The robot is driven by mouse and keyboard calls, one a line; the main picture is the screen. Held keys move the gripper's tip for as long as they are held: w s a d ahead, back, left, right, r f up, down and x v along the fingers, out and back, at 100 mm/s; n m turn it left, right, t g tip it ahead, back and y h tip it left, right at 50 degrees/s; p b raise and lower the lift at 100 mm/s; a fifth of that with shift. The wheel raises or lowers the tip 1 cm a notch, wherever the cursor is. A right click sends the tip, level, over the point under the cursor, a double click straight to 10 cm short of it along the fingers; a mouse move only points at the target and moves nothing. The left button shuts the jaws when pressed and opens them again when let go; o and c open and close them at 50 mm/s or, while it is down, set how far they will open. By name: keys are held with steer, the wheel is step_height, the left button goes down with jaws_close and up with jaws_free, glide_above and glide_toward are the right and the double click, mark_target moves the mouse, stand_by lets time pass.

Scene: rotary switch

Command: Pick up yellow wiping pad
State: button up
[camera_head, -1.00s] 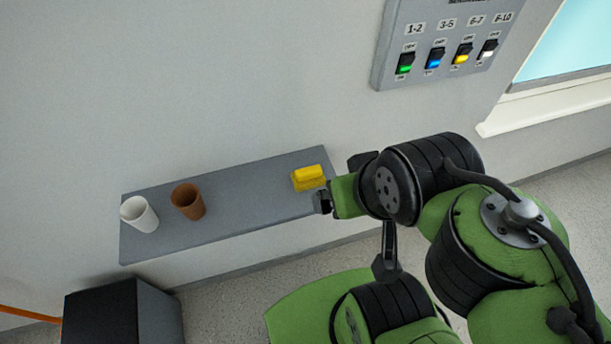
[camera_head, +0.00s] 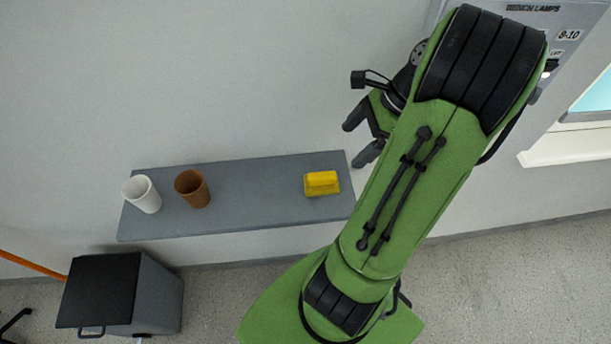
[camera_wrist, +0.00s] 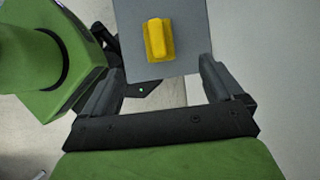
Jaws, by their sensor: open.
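The yellow wiping pad (camera_head: 321,183) lies near the right end of a grey wall shelf (camera_head: 255,190). It has a raised grip along its top. My gripper (camera_head: 358,137) is up and to the right of the pad in the head view, apart from it, with two dark fingers spread. In the wrist view the pad (camera_wrist: 158,40) shows beyond and between the open fingers (camera_wrist: 160,75), with nothing held. The pad is fully visible in both views.
A white cup (camera_head: 143,195) and a brown cup (camera_head: 192,189) stand at the shelf's left end. A dark bin (camera_head: 120,295) stands on the floor below left. A switch panel (camera_head: 580,25) is on the wall at upper right, partly hidden by my arm. The shelf's middle is clear.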

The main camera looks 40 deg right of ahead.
mark_target(323, 175)
steer(key=b+x, duration=0.4)
steer(key=x, duration=0.5)
steer(key=shift+a+f, duration=0.2)
steer(key=shift+f, duration=0.15)
steer(key=b+x, duration=0.2)
steer(key=x, duration=0.3)
steer(key=shift+a+f, duration=0.25)
steer(key=shift+a, duration=0.1)
steer(key=shift+r, duration=0.1)
steer(key=c, duration=1.1)
